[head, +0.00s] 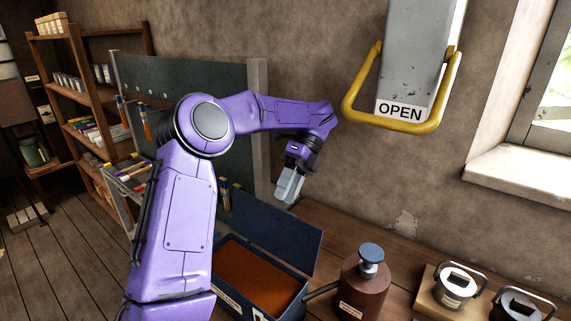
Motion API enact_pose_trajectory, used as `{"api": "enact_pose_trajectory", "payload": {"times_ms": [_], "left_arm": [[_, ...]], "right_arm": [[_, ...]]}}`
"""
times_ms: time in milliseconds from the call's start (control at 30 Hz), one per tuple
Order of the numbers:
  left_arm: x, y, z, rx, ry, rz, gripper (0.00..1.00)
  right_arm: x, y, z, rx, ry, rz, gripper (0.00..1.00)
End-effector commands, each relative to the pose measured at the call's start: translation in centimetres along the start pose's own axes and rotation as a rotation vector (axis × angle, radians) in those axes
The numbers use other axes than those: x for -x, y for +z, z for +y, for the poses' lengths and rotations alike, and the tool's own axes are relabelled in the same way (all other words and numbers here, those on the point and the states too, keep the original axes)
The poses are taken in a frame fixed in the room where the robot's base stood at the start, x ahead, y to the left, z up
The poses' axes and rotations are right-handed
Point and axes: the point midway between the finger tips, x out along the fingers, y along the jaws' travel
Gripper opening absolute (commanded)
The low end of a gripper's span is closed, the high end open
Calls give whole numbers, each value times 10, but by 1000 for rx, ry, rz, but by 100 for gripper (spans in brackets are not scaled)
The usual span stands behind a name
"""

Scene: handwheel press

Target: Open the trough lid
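A dark blue trough (289,309) stands on the wooden bench at the bottom centre of the head view, with a brown-orange filling (262,275) visible inside. Its blue lid (275,232) stands raised along the back side, so the trough is open at the top. My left gripper (287,189) points down just above the lid's upper edge. Its grey fingers look close together, but I cannot tell whether they are open or shut. I see nothing held in them. My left forearm hides the trough's left end. My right gripper is not in view.
A brown bottle with a blue cap (364,285) stands right of the trough. Two lidded round containers (456,285) are farther right. A yellow handle (425,127) hangs on a grey housing marked OPEN. Shelves (75,90) stand at left.

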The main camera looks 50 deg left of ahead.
Motion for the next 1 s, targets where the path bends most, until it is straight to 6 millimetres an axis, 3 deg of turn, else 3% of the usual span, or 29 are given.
{"api": "enact_pose_trajectory", "payload": {"times_ms": [33, 233, 600, 1000], "left_arm": [[-9, -7, 7, -4, -2, -2, 38], [-21, -35, 59, -1, -2, -4, 38], [-24, -45, 77, 0, 2, -2, 38], [-23, -45, 78, -1, 2, -1, 38]], "right_arm": [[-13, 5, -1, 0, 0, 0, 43], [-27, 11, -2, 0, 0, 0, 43], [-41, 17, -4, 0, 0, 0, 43], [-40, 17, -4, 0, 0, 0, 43]]}}
